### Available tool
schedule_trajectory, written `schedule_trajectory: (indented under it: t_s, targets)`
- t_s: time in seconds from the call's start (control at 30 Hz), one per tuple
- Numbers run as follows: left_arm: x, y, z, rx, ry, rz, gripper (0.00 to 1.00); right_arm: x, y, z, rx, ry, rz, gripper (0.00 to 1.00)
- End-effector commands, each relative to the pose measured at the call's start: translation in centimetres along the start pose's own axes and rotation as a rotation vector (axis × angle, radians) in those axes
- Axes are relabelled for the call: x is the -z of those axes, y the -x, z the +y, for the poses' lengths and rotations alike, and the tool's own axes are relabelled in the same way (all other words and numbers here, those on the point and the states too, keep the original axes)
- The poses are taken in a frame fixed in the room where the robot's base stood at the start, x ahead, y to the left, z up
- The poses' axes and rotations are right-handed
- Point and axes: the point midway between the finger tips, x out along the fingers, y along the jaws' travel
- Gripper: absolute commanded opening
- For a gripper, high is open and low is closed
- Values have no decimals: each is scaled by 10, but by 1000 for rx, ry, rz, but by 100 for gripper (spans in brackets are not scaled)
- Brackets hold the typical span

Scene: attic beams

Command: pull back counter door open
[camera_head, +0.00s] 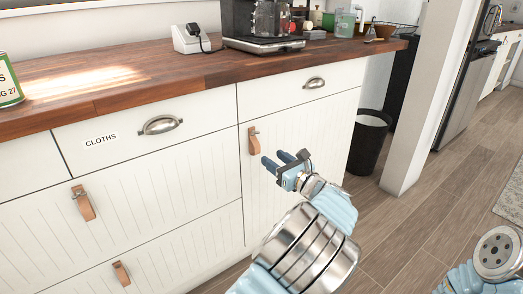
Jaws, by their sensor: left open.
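The white grooved counter door (310,135) stands below the right drawer and looks shut, flush with the cabinet front. Its tan leather pull (254,141) hangs near the door's upper left edge. My left gripper (275,159) is in front of the door, just right of and below the pull.
Drawers to the left have a metal cup handle (160,125) and leather pulls. The wooden countertop (130,82) carries a coffee machine (262,25). A black bin (368,143) and white post (425,95) stand right of the cabinet. Wooden floor (440,190) is open at the right.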

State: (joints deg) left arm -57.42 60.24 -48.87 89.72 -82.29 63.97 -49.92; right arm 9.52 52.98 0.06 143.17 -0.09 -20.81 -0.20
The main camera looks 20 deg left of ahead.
Motion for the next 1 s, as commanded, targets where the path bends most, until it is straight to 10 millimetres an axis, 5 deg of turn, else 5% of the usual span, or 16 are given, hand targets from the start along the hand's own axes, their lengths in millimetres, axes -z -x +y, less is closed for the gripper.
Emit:
schedule_trajectory:
  t_s: [0.3, 0.73, 1.0]
  targets:
    - [1, -62, 0, -1, 0, 1, 49, 0, 0, 0, 0, -1, 1, 43]
    - [1, -75, 0, 0, 0, 2, 49, 0, -1, 0, 0, 0, 1, 43]
    - [1, -75, 0, 0, 0, 2, 11, 0, -1, 0, 0, 0, 1, 43]
